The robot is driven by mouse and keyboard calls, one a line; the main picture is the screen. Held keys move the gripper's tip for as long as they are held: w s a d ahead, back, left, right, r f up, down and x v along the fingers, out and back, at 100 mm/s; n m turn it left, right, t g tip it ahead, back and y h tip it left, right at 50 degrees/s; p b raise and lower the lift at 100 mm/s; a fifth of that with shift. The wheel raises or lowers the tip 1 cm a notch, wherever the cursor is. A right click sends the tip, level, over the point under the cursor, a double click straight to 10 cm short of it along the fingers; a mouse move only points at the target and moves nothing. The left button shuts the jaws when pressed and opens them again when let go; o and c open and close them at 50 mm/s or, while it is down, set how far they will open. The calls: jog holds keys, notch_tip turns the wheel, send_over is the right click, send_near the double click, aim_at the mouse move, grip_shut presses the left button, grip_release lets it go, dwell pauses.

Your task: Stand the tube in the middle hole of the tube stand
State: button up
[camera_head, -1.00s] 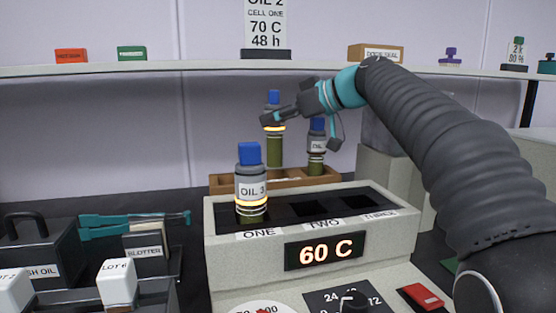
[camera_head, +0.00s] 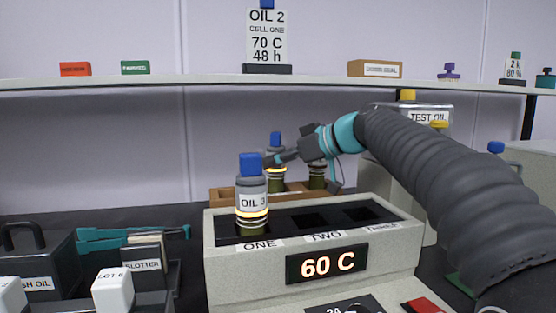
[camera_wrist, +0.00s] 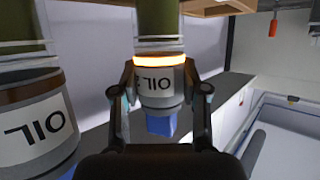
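The tube (camera_head: 276,183) has a blue cap, an OIL label, a glowing band and a dark green lower part. It is upright at the middle of the brown wooden tube stand (camera_head: 225,195). Its foot meets the stand's top; I cannot tell how deep it sits in the middle hole. My gripper (camera_head: 277,160) is shut on its upper part. The wrist view shows the tube (camera_wrist: 160,75) upside down between both fingers (camera_wrist: 160,98), its base out of frame. A second OIL tube (camera_head: 317,178) stands at the stand's right, its top hidden by my gripper.
The OIL 3 tube (camera_head: 252,200) stands in slot ONE of the heater block (camera_head: 240,262), in front of the stand. Slots TWO and THREE are empty. A shelf (camera_head: 180,82) runs above. A blotter holder (camera_head: 146,262) is at left.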

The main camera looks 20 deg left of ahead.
jog(key=shift+r, duration=0.1)
jog(key=shift+d+r, duration=0.1)
jog(key=shift+r, duration=0.05)
jog(key=v, duration=1.1)
jog(key=shift+s+d, duration=0.15)
jog(key=shift+d, duration=0.2)
